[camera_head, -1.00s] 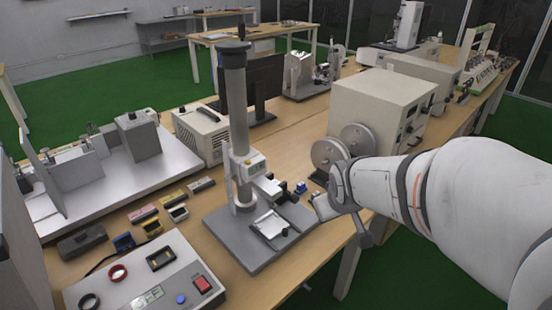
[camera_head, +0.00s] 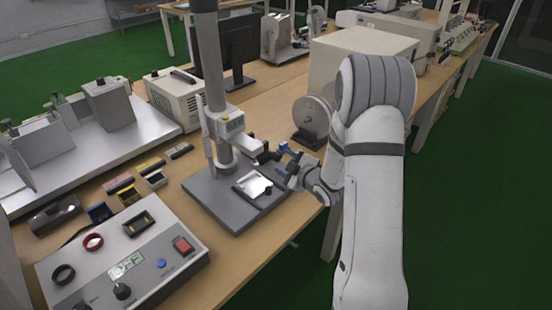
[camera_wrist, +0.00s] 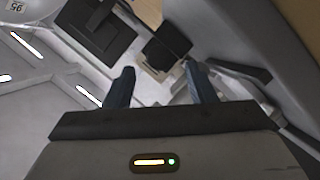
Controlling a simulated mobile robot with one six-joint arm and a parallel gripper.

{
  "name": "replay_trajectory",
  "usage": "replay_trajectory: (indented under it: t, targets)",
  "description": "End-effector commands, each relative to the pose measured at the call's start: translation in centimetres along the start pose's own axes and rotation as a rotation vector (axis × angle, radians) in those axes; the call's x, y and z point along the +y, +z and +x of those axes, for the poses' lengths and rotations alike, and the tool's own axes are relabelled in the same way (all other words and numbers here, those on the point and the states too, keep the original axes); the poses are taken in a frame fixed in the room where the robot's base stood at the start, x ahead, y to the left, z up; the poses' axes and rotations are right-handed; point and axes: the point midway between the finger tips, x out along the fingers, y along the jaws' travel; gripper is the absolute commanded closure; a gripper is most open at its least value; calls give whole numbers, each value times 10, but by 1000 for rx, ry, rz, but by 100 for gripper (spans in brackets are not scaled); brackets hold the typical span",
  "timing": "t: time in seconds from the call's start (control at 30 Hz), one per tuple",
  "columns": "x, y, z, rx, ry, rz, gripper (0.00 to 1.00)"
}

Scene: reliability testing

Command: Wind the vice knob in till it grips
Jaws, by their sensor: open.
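The test stand's grey base plate (camera_head: 205,200) carries a silver clamp plate (camera_head: 252,185) with a small dark part at its right edge. A dark grip head (camera_head: 266,153) sticks out right from the gauge on the stand's column. I cannot tell for sure which dark part is the vice knob. My gripper (camera_head: 288,157) is open just right of the grip head, above the bench edge. In the wrist view a black block-like part (camera_wrist: 167,46) lies beyond my open gripper (camera_wrist: 158,76), roughly between the fingertips and apart from them. Nothing is held.
The grey column (camera_head: 210,60) rises left of my gripper. The green floor is open on the right.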

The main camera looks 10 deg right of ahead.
Motion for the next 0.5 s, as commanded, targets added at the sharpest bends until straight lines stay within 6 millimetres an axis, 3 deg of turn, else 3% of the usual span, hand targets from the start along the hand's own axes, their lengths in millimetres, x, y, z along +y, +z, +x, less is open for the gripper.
replay_trajectory:
  t: [0.23,0.5]
  targets:
    - [1,0,40,-1,0,1,50]
    - [1,0,56,-3,0,2,50]
